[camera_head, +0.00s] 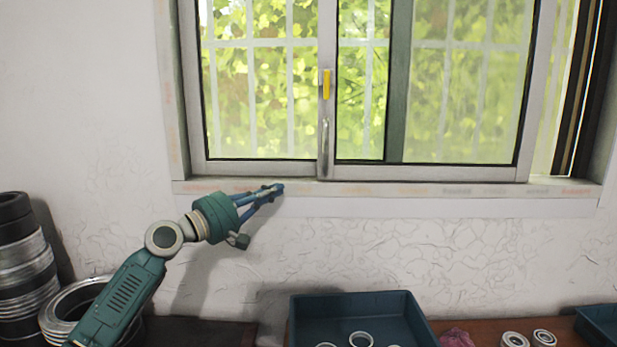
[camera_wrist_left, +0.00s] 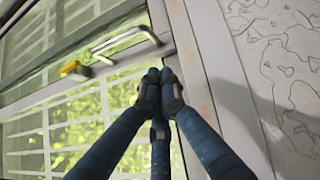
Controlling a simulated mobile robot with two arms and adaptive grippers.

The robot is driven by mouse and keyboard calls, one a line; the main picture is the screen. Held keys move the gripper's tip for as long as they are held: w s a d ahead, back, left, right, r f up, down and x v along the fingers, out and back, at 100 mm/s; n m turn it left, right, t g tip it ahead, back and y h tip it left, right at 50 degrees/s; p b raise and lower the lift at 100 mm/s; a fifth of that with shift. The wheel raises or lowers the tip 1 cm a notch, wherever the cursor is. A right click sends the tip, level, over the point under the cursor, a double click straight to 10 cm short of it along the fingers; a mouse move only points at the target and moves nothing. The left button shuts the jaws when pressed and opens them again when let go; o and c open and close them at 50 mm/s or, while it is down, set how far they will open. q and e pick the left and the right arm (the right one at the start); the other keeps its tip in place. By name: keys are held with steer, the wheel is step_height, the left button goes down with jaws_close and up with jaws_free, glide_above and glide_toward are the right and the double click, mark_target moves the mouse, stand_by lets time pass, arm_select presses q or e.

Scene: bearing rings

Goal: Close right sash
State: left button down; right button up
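The window's right sash (camera_head: 430,172) is grey-framed and stands away from the right jamb (camera_head: 577,90), with a bright open strip between them. A silver handle (camera_head: 324,135) and a yellow latch (camera_head: 326,84) are on the stile where the two sashes meet. In the left wrist view the handle (camera_wrist_left: 125,42) and latch (camera_wrist_left: 74,68) lie beyond the fingers. My left gripper (camera_head: 278,188) is in front of the sill, below and left of the handle. Its fingers (camera_wrist_left: 158,88) are together at the tips, with nothing visible between them. My right gripper is out of view.
The sill (camera_head: 400,189) runs under the window. Below, a dark blue tray (camera_head: 300,320) with rings stands on the bench, with bearings (camera_head: 515,340) to its right. Stacked rings (camera_head: 22,265) stand at the far left. The wall space around the left gripper is clear.

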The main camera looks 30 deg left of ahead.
arm_select(q)
steer(key=w+d+r+p, duration=0.1)
steer(key=w+d+p, duration=0.3)
steer(key=w, duration=0.4)
steer(key=shift+d+r+p, duration=0.15)
steer(key=shift+d+p, duration=0.15)
steer(key=shift+d, duration=0.4)
